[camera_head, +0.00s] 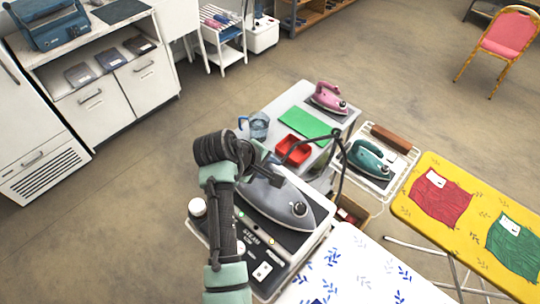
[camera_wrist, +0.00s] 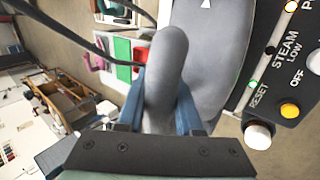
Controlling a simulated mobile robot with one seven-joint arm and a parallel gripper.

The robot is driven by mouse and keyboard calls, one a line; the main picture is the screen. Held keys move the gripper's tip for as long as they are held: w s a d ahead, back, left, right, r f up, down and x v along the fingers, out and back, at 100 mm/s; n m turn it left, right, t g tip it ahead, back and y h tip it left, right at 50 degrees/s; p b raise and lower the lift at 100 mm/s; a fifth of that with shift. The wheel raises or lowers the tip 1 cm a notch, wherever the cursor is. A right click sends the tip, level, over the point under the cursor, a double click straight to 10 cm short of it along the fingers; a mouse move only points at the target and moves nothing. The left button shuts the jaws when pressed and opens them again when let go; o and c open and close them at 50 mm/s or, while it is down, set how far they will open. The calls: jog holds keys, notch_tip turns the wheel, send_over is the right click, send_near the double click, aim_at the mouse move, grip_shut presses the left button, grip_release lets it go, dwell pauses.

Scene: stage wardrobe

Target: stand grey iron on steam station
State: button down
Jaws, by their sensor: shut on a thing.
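The grey iron (camera_head: 275,203) is over the dark top of the steam station (camera_head: 257,272), roughly level, with its pointed end toward the lower right in the head view. I cannot tell whether its sole touches the station. My gripper (camera_wrist: 167,112) is shut on the iron's grey handle (camera_wrist: 165,70), with one blue finger on each side. In the head view my arm partly hides the handle and the station's left side. The station's panel with knobs and a yellow button (camera_wrist: 289,110) shows at the right of the wrist view.
Behind the station, a table (camera_head: 271,107) bears a pink iron (camera_head: 328,97), a green mat (camera_head: 305,123), a red tray (camera_head: 293,150) and a clear jug (camera_head: 259,126). A teal iron (camera_head: 367,158) sits to the right. A patterned ironing board (camera_head: 350,270) is close at lower right. A dark cord loops beside the iron.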

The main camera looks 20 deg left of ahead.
jog(key=shift+w+f, duration=0.1)
jog(key=shift+f, duration=0.15)
jog(key=c, duration=1)
grip_release()
jog(key=shift+f, duration=0.25)
jog(key=o, duration=0.4)
jog(key=shift+r, duration=0.1)
jog(key=shift+s+a+r, duration=0.1)
jog(key=shift+s+r, duration=0.25)
jog(key=shift+r, duration=0.15)
jog(key=b+v, duration=0.2)
jog(key=v, duration=0.9)
jog(key=shift+s, duration=0.1)
